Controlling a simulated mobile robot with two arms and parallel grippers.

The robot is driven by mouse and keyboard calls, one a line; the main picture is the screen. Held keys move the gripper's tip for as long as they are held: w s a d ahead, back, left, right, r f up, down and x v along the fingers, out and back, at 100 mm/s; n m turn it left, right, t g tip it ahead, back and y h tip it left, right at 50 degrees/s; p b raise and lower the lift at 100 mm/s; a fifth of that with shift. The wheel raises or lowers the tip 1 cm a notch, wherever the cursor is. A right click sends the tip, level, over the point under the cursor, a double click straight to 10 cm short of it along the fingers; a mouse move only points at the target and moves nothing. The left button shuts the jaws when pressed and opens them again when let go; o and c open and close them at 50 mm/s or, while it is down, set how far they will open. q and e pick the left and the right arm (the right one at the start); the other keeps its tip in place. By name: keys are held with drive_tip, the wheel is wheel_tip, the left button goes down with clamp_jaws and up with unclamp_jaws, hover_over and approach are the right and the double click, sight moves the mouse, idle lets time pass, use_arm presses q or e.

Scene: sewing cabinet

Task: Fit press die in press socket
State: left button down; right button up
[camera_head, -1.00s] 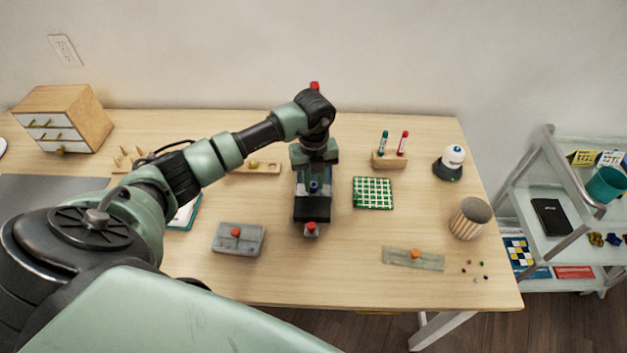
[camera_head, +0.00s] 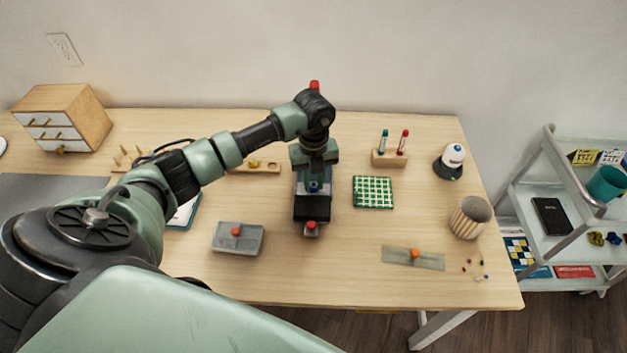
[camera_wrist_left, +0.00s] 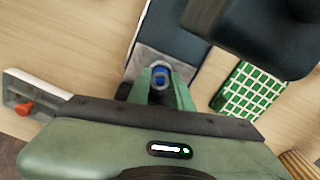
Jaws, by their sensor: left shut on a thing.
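My left gripper (camera_head: 313,182) is over the press (camera_head: 312,209), a dark machine with a light grey front end. In the left wrist view, the gripper's green fingers (camera_wrist_left: 160,88) are shut on a small blue piece with a grey rim, which I take to be the press die (camera_wrist_left: 160,74). The die also shows as a blue spot in the head view (camera_head: 314,187). It is upright over a grey surface of the press (camera_wrist_left: 150,58). The socket is hidden, and I cannot tell whether the die touches it. My right gripper is not in view.
A dark, blurred part (camera_wrist_left: 265,32) overhangs close by in the wrist view. A grey block with an orange knob (camera_head: 251,239) stands left, a green grid mat (camera_head: 373,180) right. A grey strip (camera_head: 430,260) lies at front right. The front middle of the table is clear.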

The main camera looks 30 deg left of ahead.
use_arm(q)
drive_tip(key=c, duration=1.2)
unclamp_jaws()
drive_tip(key=shift+r+b, duration=0.65)
drive_tip(key=shift+r, duration=3.3)
